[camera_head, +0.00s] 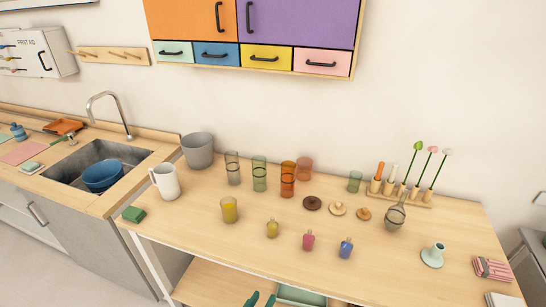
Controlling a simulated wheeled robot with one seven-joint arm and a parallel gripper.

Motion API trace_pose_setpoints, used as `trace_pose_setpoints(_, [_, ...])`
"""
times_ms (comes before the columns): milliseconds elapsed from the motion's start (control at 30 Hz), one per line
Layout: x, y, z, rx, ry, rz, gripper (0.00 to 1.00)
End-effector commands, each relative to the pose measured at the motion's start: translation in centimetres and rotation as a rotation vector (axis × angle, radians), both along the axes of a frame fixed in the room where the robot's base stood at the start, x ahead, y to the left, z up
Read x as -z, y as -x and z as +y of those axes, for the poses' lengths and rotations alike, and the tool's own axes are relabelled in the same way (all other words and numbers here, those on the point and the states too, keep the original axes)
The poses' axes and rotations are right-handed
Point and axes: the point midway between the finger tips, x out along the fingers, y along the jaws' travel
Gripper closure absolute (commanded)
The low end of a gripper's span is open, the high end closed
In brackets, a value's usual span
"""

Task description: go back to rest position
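My gripper and arm are not in view. The task names no object. The camera looks down on a wooden table (180,218) with props standing on it.
On the table stand a white pitcher (166,182), a grey bucket (198,151), several tinted glasses (259,174), small bottles (308,241) and a wooden rack (412,196). A sink (84,160) holding a blue bowl (102,177) is at left. Coloured cabinets (300,22) hang above.

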Motion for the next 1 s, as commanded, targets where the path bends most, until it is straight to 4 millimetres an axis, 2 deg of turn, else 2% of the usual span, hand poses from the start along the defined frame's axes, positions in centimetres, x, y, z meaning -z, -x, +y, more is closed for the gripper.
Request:
trace_pose_setpoints(33, [1.4,1.2,-0.4,-0.039,0.007,0.017,0.70])
trace_pose_setpoints(200, [4.4,4.8,-0.5,-0.169,0.004,0.037,0.70])
trace_pose_setpoints(333, [5.9,8.1,-0.5,-0.252,-0.014,0.037,0.70])
trace_pose_setpoints(500, [6.7,12.6,-0.5,-0.332,-0.051,0.015,0.70])
trace_pose_setpoints(733, [5.4,18.9,-0.8,-0.379,-0.106,-0.050,0.70])
trace_pose_setpoints(1000, [1.5,25.2,-2.1,-0.350,-0.150,-0.158,0.70])
